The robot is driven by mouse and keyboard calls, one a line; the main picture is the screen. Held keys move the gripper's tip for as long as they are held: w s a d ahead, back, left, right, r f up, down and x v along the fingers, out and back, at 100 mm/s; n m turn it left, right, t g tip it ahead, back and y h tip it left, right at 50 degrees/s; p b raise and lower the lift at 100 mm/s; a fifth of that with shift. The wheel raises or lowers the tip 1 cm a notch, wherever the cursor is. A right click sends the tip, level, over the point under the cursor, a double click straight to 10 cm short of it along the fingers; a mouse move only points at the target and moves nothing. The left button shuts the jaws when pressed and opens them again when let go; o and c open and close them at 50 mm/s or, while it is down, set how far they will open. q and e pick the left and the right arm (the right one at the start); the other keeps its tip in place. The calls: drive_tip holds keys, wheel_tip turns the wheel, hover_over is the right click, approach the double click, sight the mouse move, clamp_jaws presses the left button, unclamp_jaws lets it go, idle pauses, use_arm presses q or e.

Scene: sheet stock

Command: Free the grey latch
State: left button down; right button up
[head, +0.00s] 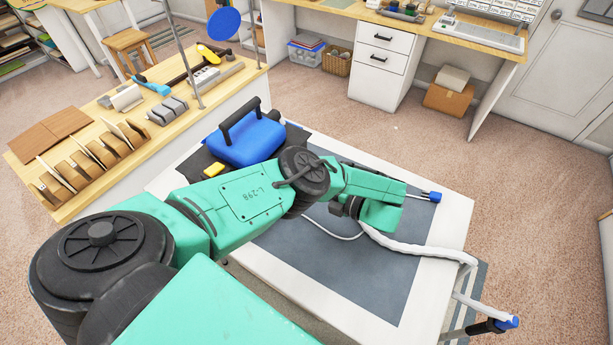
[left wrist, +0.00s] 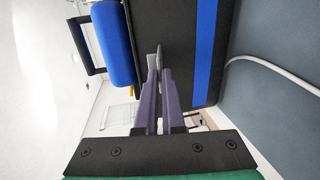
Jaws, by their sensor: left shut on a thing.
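In the left wrist view, the two purple fingers of my left gripper (left wrist: 159,75) are close together and shut on a small grey piece, which looks like the grey latch (left wrist: 159,52). It lies against a black surface, and the fingers hide most of it. In the head view my green left arm reaches over the white table, and its fingers are hidden. The blue box (head: 252,143) with a black handle stands at the table's back left. A blue body with a black handle (left wrist: 118,44) is left of the fingers in the wrist view. My right gripper is not in view.
A dark grey mat (head: 345,275) covers much of the white table (head: 455,215). A white hose (head: 410,247) runs over it to the right edge. A blue-tipped part (head: 432,197) lies at the back right. A wooden bench (head: 170,135) with several tools stands at left.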

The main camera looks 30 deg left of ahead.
use_arm(q)
wheel_tip(320, 180, down, 3)
drive_tip(key=y+b, duration=0.4)
drive_tip(key=b, duration=0.1)
drive_tip(key=shift+f+b, duration=0.1)
drive_tip(key=shift+b, duration=0.25)
drive_tip(key=c, duration=1)
unclamp_jaws()
drive_tip(key=shift+f, duration=0.15)
